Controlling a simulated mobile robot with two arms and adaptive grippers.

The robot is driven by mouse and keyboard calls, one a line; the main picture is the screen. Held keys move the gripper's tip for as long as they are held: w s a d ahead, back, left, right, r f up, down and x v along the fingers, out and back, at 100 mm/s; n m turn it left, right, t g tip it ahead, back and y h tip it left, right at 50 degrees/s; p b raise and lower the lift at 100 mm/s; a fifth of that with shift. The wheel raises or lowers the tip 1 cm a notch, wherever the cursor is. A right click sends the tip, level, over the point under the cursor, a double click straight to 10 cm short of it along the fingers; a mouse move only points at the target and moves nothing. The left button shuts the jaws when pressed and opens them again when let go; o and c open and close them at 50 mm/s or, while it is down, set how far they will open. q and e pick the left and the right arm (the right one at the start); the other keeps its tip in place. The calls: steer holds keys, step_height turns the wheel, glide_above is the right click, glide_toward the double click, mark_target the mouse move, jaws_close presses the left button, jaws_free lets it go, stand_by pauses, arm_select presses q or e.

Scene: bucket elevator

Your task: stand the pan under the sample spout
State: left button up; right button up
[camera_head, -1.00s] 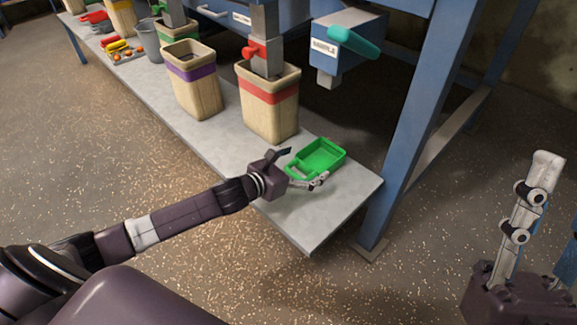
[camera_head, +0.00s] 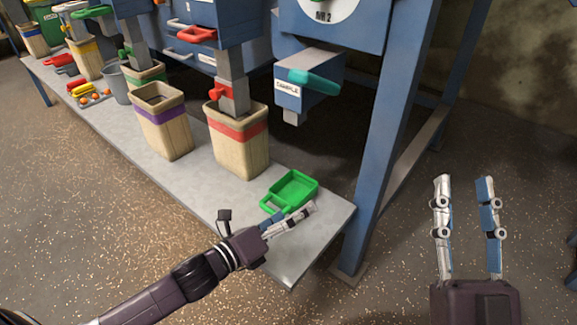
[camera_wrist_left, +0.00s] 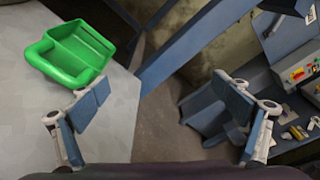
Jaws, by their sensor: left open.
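The green pan (camera_head: 296,188) lies on the bench near its right end, its loop handle toward the front. In the left wrist view the pan (camera_wrist_left: 84,48) is at the upper left, outside the space between the fingers. My left gripper (camera_head: 268,211) is open and empty at the bench's front edge, in front of the pan; one finger is close to the handle, and contact is unclear. The sample spout (camera_head: 292,117) hangs under a blue box labelled SAMPLE with a teal handle, behind the pan. My right gripper (camera_head: 463,182) is open and empty at the right.
The grey bench (camera_head: 325,216) is bare around the pan. A red-banded sack (camera_head: 240,148) stands left of the pan, and a purple-banded sack (camera_head: 165,130) farther left. A blue post (camera_head: 388,130) rises just beyond the bench's right end.

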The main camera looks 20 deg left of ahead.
arm_select(q)
steer(key=s+d+r+n+t+h, duration=0.1)
steer(key=s+d+r+n+t, duration=0.15)
steer(key=r+n, duration=0.3)
steer(key=s+d+r+n+t+h, duration=0.1)
steer(key=d+r+n, duration=0.2)
steer(key=r+n, duration=0.25)
steer(key=s+a+r+n+t+y, duration=0.1)
steer(key=s+r+n+t, duration=0.1)
steer(key=r+n, duration=0.4)
steer(key=s+a+r+n+t+y, duration=0.1)
steer(key=s+r+n+t+y, duration=0.1)
steer(key=r+n, duration=0.5)
steer(key=s+n+t, duration=0.1)
steer(key=n, duration=0.4)
steer(key=shift+s+a, duration=0.15)
steer(key=shift+a, duration=0.1)
